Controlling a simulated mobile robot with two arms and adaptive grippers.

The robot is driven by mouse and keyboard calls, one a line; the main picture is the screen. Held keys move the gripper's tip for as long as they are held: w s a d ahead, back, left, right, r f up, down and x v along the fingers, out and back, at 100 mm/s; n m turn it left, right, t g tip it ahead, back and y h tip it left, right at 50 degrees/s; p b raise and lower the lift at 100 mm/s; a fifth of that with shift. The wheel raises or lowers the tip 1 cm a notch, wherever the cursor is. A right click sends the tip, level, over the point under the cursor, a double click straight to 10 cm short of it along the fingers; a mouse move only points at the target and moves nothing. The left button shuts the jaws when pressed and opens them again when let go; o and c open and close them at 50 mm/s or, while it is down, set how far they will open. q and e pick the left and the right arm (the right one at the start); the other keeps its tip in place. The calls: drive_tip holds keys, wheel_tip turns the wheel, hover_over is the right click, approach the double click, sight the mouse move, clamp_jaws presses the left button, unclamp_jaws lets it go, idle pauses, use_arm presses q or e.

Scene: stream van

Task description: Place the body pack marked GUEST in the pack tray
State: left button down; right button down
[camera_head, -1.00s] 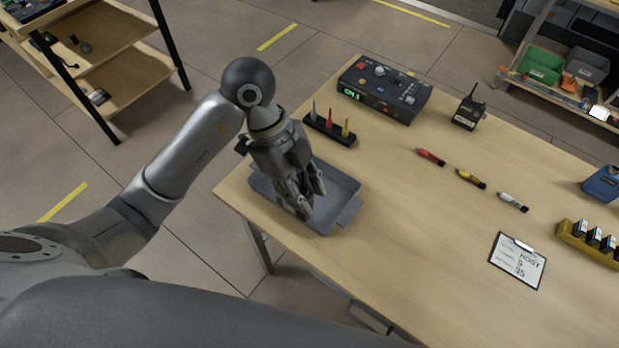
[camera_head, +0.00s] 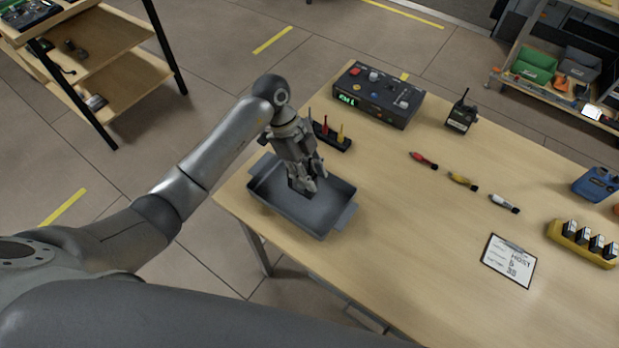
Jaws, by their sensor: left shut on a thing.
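The pack tray (camera_head: 333,210) is a shallow grey tray at the table's left corner. My left gripper (camera_head: 306,184) is over the back part of the tray, fingers pointing down. It is shut on a small dark body pack (camera_head: 296,187), mostly hidden by the fingers; no marking on it can be read. I cannot tell whether the pack touches the tray floor. Another dark pack with an antenna (camera_head: 461,118) stands upright on the table at the back. My right gripper is not in view.
Behind the tray are a rack of coloured pens (camera_head: 330,138) and a control box (camera_head: 378,95). Several coloured markers (camera_head: 462,181), a clipboard (camera_head: 508,262) and a yellow battery holder (camera_head: 570,240) lie to the right. The table's front middle is clear.

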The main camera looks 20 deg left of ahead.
sight(308, 195)
use_arm(q)
wheel_tip(308, 195, down, 2)
drive_tip(key=shift+f+p, duration=0.1)
drive_tip(key=shift+p, duration=0.3)
drive_tip(key=shift+f, duration=0.25)
drive_tip(key=c, duration=1.1)
unclamp_jaws()
drive_tip(key=shift+s+f, duration=0.1)
drive_tip(key=shift+f, duration=0.05)
